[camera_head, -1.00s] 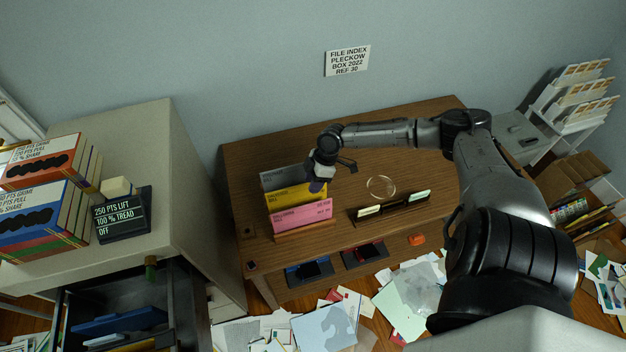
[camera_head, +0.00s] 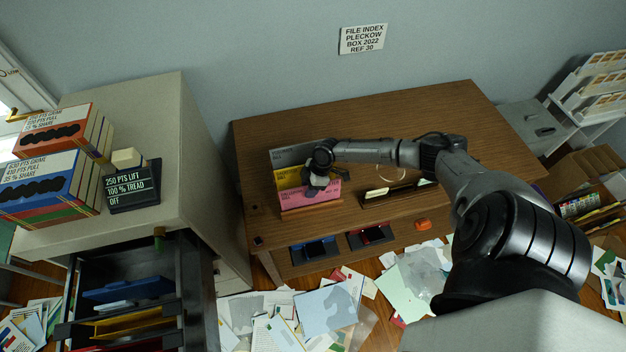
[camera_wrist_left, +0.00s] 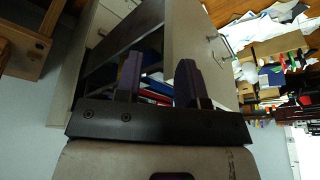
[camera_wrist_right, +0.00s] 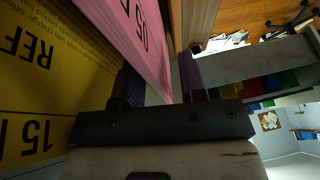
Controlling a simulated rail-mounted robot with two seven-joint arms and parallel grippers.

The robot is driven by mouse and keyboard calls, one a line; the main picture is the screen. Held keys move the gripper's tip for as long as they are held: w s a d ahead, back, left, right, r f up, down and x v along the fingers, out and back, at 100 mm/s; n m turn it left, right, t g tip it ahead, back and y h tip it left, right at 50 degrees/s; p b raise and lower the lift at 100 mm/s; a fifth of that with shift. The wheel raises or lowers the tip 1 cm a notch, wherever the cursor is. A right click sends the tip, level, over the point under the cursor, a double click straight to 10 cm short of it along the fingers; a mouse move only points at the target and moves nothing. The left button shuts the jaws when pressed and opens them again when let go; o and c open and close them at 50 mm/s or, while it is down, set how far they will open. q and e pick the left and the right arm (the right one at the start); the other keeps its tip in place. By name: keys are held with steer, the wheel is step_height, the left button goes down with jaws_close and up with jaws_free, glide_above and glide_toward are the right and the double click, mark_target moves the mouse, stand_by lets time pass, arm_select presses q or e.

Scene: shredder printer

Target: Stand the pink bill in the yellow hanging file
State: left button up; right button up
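The pink bill (camera_head: 296,198) stands upright in the front of a wooden rack on the desk. My right gripper (camera_head: 318,188) is above its right part. In the right wrist view the open fingers (camera_wrist_right: 162,88) straddle the edge of the pink bill (camera_wrist_right: 137,30), with a gap beside the right finger. The yellow hanging file (camera_head: 128,326) is in the open drawer of the cabinet at lower left, in front of a blue file. My left gripper is outside the head view. In the left wrist view its fingers (camera_wrist_left: 158,82) are apart and empty, facing a drawer.
A yellow bill (camera_head: 284,178) and a grey bill (camera_head: 290,156) stand close behind the pink one. A low card holder (camera_head: 385,196) and a glass ring are to the right. The cabinet (camera_head: 150,110) bears books and a black sign. Papers litter the floor.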

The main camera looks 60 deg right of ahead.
steer(key=shift+w+a+f, duration=0.1)
steer(key=shift+a+f, duration=0.1)
steer(key=shift+f, duration=0.35)
steer(key=shift+c, duration=0.4)
jaws_close()
steer(key=shift+r, duration=0.25)
steer(key=shift+r+p, duration=0.8)
steer(key=shift+p, duration=0.05)
